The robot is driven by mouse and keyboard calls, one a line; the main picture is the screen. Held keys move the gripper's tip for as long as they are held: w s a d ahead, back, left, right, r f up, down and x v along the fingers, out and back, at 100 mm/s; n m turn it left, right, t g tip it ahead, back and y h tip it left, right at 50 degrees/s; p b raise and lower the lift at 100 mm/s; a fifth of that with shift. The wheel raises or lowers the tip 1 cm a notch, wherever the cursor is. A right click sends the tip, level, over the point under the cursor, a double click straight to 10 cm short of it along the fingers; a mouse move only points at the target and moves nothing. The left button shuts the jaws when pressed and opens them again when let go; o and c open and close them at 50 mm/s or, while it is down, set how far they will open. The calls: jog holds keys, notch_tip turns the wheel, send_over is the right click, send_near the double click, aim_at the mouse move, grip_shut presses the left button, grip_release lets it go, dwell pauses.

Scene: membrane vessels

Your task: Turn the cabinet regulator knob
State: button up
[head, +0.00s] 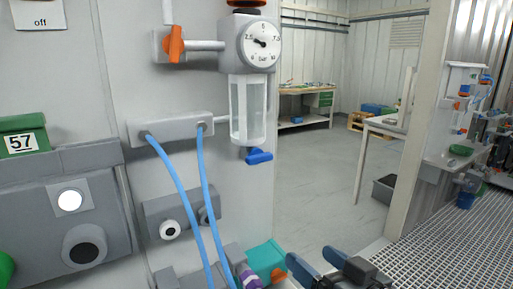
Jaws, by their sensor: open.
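The cabinet regulator stands on the grey cabinet wall in the head view, with a round pressure gauge (263,42) marked in bar. The black regulator knob (247,3) with an orange band sits on top and is cut off by the upper frame edge. A clear filter bowl (248,108) hangs under the gauge, with a blue drain valve (259,157) below it. My gripper (311,257) is at the bottom edge, well below and right of the knob. Its blue-tipped fingers are apart, and I see nothing between them.
An orange valve lever (176,45) is on the pipe left of the gauge. Two blue hoses (183,195) hang from a grey block (172,130). A teal box (265,256) is left of my gripper.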

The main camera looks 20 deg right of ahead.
jog(key=w+r+n+y+p, duration=0.15)
jog(key=w+r, duration=0.35)
jog(key=r, duration=0.6)
jog(key=w+r+n+y+p, duration=0.15)
jog(key=w+r, duration=0.25)
jog(key=r, duration=0.6)
notch_tip(320, 180, up, 25)
jog(key=a+n+y+p, duration=0.1)
jog(key=n+y+p, duration=0.2)
jog(key=n+y, duration=0.2)
jog(key=x, duration=0.2)
jog(key=p+x, duration=0.1)
jog(key=x, duration=0.2)
jog(key=f+x, duration=0.1)
jog(key=x, duration=0.1)
jog(key=shift+w+p, duration=0.35)
jog(key=shift+w, duration=0.05)
jog(key=shift+h, duration=0.4)
jog(key=c, duration=1)
